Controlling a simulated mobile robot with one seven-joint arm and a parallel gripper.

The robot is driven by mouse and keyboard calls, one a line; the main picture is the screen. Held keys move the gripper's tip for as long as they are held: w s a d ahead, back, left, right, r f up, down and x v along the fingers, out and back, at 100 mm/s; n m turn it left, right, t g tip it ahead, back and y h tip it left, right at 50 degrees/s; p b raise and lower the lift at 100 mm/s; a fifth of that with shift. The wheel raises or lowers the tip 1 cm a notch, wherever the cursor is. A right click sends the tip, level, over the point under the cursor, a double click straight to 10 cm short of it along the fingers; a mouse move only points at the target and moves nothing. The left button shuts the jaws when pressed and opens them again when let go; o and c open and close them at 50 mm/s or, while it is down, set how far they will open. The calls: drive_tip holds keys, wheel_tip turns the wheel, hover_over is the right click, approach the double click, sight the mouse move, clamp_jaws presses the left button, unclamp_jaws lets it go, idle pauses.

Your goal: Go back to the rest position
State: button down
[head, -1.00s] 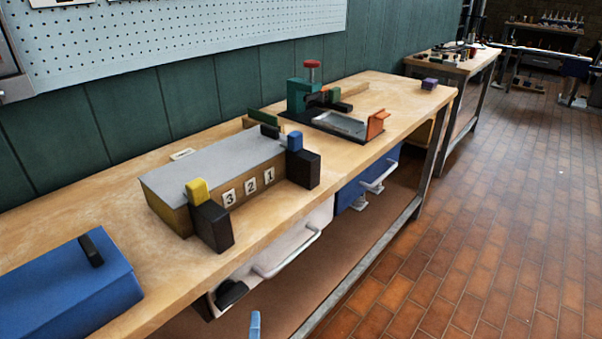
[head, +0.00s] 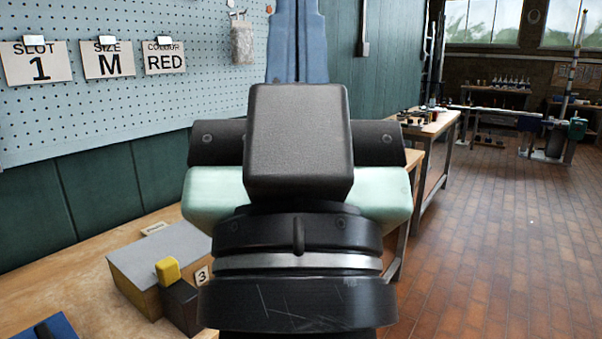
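My gripper (head: 296,40) is raised in the middle of the head view, seen from behind. Its blue fingers point up past the top edge of the picture, and my dark wrist fills the centre below them. The black housing hides the base of the fingers. I cannot see a gap between the fingers or anything held, and I cannot tell whether they are open or shut.
The wooden workbench (head: 52,285) runs along the left, bearing a grey-topped box (head: 160,250) with a yellow block (head: 167,270). Signs reading 1, M and RED hang on the pegboard (head: 130,105). The brick floor (head: 500,250) to the right is clear. My arm hides much of the bench.

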wheel_tip(320, 180, up, 21)
drive_tip(key=p, duration=2)
drive_tip(key=shift+s+f, duration=0.15)
drive_tip(key=shift+s, duration=0.15)
